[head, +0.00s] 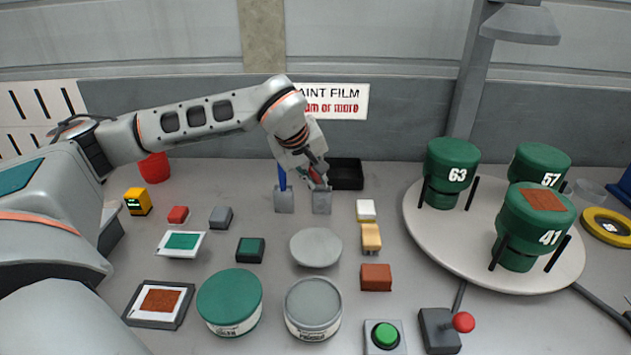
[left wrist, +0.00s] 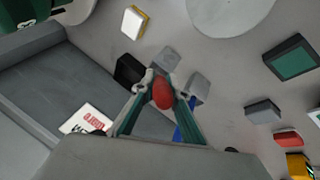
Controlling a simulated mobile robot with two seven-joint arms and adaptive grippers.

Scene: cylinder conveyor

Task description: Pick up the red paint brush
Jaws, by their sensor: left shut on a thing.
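The red paint brush (head: 316,174) is upright at its small grey holder (head: 322,203), near the back of the table. My left gripper (head: 318,181) reaches down over this holder and is shut on the brush. In the left wrist view the red brush top (left wrist: 163,92) sits between the fingers of my left gripper (left wrist: 160,85). The brush's lower part is hidden, so I cannot tell whether it is still in the holder. A blue brush (head: 282,178) stands in a second grey holder (head: 284,201) just to the left. My right gripper is not in view.
A black open box (head: 346,174) stands just behind and right of the holders. A round turntable (head: 450,255) with green numbered drums is at the right. Paint tins (head: 229,298), colour blocks and a joystick (head: 440,330) fill the front. A wall is behind.

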